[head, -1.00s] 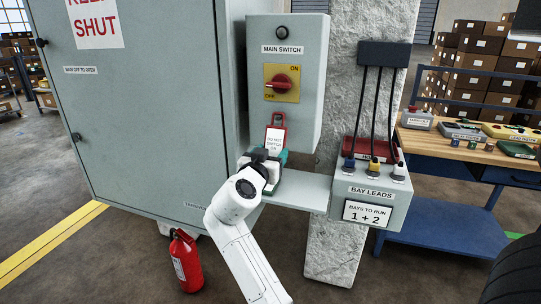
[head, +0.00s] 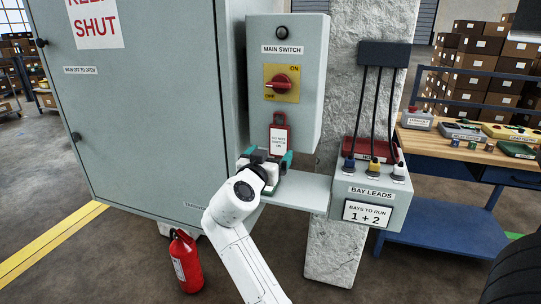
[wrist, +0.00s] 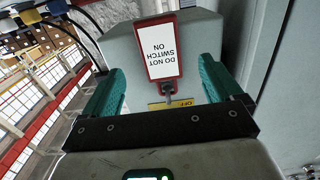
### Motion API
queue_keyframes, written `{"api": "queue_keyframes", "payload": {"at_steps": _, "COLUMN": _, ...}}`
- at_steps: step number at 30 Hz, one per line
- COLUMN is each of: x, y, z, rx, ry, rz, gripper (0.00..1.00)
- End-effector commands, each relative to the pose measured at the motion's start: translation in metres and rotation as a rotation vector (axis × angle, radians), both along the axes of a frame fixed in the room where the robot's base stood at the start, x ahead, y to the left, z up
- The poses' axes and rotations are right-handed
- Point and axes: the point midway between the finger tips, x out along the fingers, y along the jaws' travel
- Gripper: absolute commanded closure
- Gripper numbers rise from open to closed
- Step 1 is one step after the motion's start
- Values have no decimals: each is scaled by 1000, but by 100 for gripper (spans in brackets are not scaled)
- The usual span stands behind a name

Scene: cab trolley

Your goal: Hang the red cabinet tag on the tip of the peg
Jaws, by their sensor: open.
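The red cabinet tag (head: 278,138), with a white "DO NOT SWITCH ON" label, hangs upright against the lower front of the main switch box, below the yellow switch plate. In the wrist view the tag (wrist: 160,48) appears upside down. A small grey peg (wrist: 168,92) shows at its holed end, and the tag seems to hang on it; how far along the peg it sits I cannot tell. My gripper (head: 267,157) is just below and in front of the tag. Its teal fingers are wide apart (wrist: 160,85), one either side of the tag, with visible gaps.
The main switch box (head: 309,75) carries a red rotary switch (head: 281,84). A grey shelf (head: 305,190) lies below right, beside the bay leads box (head: 400,208). The large cabinet (head: 150,120) stands left, with a fire extinguisher (head: 186,262) on the floor.

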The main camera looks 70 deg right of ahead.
Motion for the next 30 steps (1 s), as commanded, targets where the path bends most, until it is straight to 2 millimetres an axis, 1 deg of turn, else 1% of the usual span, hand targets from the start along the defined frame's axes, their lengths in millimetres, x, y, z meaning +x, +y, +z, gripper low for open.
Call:
{"api": "queue_keyframes", "payload": {"at_steps": 9, "x": -4, "y": 59, "z": -1, "rx": 0, "ry": -1, "rz": 4, "gripper": 7}}
{"api": "queue_keyframes", "payload": {"at_steps": 12, "x": -5, "y": 76, "z": 0, "rx": -1, "ry": -2, "rz": 4, "gripper": 7}}
{"api": "queue_keyframes", "payload": {"at_steps": 15, "x": -6, "y": 88, "z": 1, "rx": -1, "ry": 0, "rz": 2, "gripper": 7}}
{"api": "queue_keyframes", "payload": {"at_steps": 20, "x": -8, "y": 99, "z": 2, "rx": 0, "ry": 0, "rz": 1, "gripper": 7}}
{"api": "queue_keyframes", "payload": {"at_steps": 27, "x": -8, "y": 100, "z": 2, "rx": 1, "ry": 1, "rz": 0, "gripper": 7}}
{"api": "queue_keyframes", "payload": {"at_steps": 29, "x": -8, "y": 101, "z": -2, "rx": 11, "ry": 9, "rz": 6, "gripper": 7}}
{"api": "queue_keyframes", "payload": {"at_steps": 30, "x": -8, "y": 102, "z": -8, "rx": 28, "ry": 22, "rz": 17, "gripper": 7}}
